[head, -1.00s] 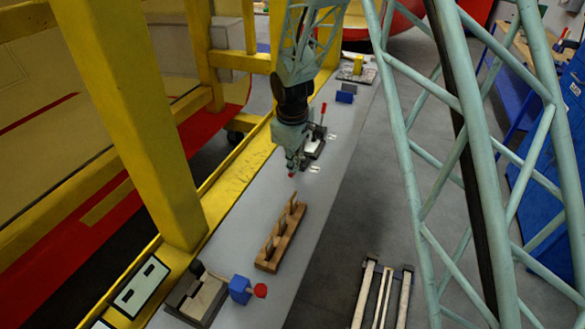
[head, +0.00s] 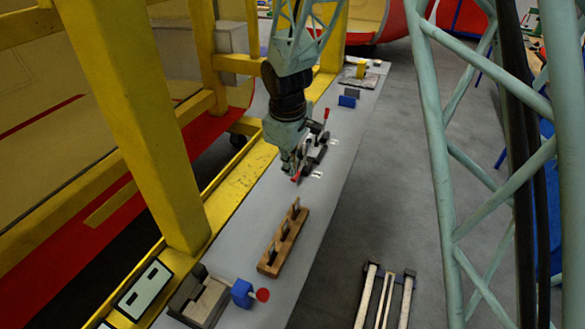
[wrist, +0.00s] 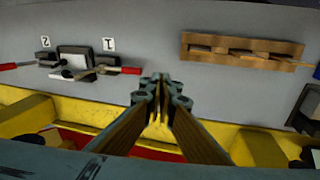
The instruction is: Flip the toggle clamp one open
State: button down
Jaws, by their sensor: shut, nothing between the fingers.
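Two toggle clamps are fixed on the grey table. Clamp one (wrist: 97,70), beside label 1 (wrist: 109,44), has a red-tipped handle (wrist: 131,70) that points right in the wrist view. Clamp two (wrist: 47,63), beside label 2, has a red handle (wrist: 8,66) pointing left. In the head view, a red handle (head: 326,113) stands up behind my gripper and a red tip (head: 295,179) shows beneath it. My gripper (wrist: 161,82) is shut and empty, to the right of clamp one's handle with a small gap in the wrist view. In the head view my wrist partly hides the clamps.
A wooden rack (head: 282,240) with upright pegs lies on the table nearer the camera. A blue block with a red knob (head: 262,295) is at the near end. A yellow frame (head: 150,120) runs along the left side.

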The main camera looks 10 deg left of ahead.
jog(key=shift+s+a+r, duration=0.1)
jog(key=shift+s+r, duration=0.25)
jog(key=shift+s, duration=0.15)
dwell(0.3)
